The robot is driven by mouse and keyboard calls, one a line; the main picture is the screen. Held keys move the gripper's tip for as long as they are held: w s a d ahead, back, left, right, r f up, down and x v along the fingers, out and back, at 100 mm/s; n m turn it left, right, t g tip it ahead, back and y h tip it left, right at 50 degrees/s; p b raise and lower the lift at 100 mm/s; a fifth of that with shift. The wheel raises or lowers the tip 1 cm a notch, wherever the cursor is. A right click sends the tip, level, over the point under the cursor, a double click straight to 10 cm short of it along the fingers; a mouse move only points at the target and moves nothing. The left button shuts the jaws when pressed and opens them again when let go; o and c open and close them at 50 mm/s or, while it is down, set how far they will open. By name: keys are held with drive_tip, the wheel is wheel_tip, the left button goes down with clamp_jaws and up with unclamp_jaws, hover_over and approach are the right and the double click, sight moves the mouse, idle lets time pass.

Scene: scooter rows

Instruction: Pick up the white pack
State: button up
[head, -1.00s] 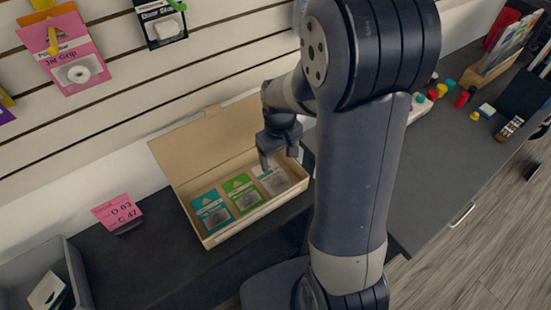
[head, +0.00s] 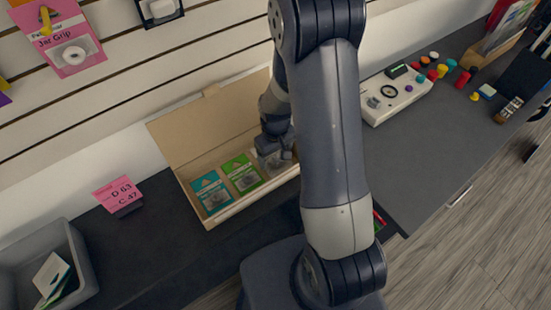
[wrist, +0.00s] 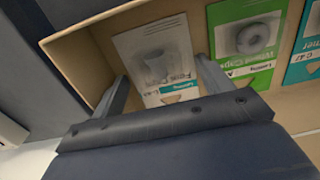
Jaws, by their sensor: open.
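The white pack (wrist: 157,58) lies in the open cardboard box, at the end beside the green pack (wrist: 248,40). In the head view the white pack (head: 268,160) is mostly hidden by my gripper (head: 277,158). In the wrist view my gripper (wrist: 160,85) is open, with one finger on each side of the white pack's near part. The fingers reach down into the box. I cannot tell whether they touch the pack. The green pack also shows in the head view (head: 241,173).
The cardboard box (head: 236,208) has its lid raised at the back. A teal pack (head: 210,192) lies at its left end. A pink sign (head: 118,193) and a grey bin (head: 75,250) with packs stand to the left. A white device (head: 397,98) is on the right counter.

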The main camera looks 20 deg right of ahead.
sight(275, 156)
drive_tip(key=shift+f, duration=0.35)
drive_tip(key=c, duration=1.1)
drive_tip(key=shift+o, duration=0.2)
wheel_tip(275, 156, up, 10)
